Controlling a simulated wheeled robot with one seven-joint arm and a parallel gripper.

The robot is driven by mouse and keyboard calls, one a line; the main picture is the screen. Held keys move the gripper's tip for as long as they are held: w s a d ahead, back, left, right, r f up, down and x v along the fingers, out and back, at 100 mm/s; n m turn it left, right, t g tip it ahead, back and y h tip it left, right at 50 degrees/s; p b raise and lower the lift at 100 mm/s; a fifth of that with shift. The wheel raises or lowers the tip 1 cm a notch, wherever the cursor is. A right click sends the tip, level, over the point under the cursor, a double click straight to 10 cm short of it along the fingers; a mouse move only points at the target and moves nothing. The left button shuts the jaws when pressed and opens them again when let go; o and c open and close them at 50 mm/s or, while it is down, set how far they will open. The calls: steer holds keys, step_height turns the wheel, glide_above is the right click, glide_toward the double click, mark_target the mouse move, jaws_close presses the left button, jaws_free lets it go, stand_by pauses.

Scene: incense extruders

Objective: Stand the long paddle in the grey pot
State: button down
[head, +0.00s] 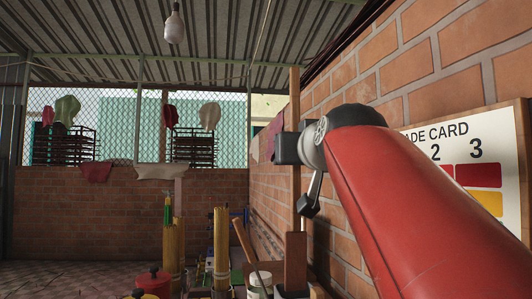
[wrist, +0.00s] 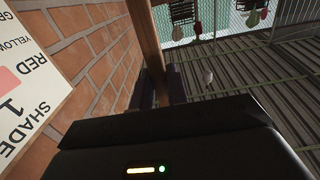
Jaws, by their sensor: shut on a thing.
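The long paddle (head: 295,95) is a long wooden bar, upright in the head view beside the brick wall, with a wider part low down. My gripper (head: 290,149) is shut on its shaft, well above the worktop. In the wrist view the paddle (wrist: 146,35) runs between the two dark fingers of my gripper (wrist: 161,88). The paddle's lower end is low in the head view, and I cannot tell what it touches. I cannot make out the grey pot in either view.
A white tub (head: 259,284) with a slanting stick stands left of the paddle. Bundles of yellow sticks (head: 221,245) and a red lidded pot (head: 153,281) stand further left. The brick wall (head: 345,80) and shade card (head: 455,145) are close on the right.

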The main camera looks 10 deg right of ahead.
mark_target(296, 101)
step_height(296, 101, down, 10)
steer(key=b, duration=0.9)
steer(key=shift+f, duration=0.1)
steer(key=c, duration=1.3)
jaws_free()
step_height(296, 101, up, 20)
steer(key=p, duration=1.1)
steer(key=shift+p, duration=0.4)
steer(key=shift+s, duration=0.1)
